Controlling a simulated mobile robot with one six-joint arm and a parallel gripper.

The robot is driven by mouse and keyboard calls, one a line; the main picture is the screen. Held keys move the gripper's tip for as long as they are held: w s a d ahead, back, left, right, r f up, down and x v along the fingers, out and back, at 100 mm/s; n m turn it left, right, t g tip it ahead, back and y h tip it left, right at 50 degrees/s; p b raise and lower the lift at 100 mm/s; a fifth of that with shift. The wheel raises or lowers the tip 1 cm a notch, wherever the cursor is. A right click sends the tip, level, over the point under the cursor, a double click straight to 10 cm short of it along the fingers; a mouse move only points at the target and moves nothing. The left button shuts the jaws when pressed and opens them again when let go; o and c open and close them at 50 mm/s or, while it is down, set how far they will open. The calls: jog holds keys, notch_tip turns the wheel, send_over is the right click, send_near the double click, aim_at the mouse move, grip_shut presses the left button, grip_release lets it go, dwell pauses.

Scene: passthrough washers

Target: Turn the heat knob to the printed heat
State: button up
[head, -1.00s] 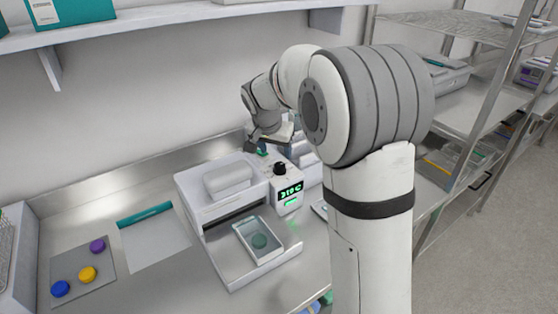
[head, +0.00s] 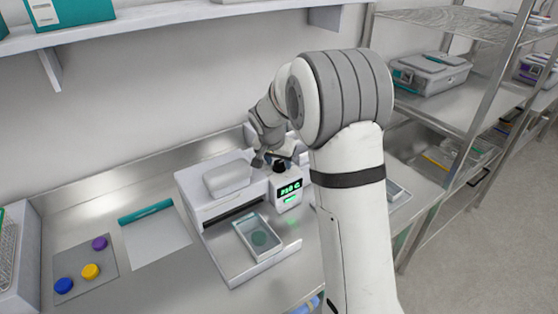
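The white sealer-like machine (head: 188,190) stands on the steel bench. Its control box (head: 288,205) at the right carries a green-lit display (head: 289,189), with digits too small to read surely. The black heat knob (head: 280,166) sits on top of this box, partly hidden by my gripper. My gripper (head: 271,160) points down at the knob, at its left and back side; I cannot tell whether it touches it or how far the fingers are apart. I see no readable printed heat.
A grey mat (head: 78,275) with blue, yellow and purple discs lies at the left. A pale sheet with a teal bar (head: 145,212) lies beside it. A shelf (head: 170,34) hangs above.

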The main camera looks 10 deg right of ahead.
jog(key=c, duration=0.6)
jog(key=shift+d, duration=0.15)
jog(key=shift+c, duration=0.6)
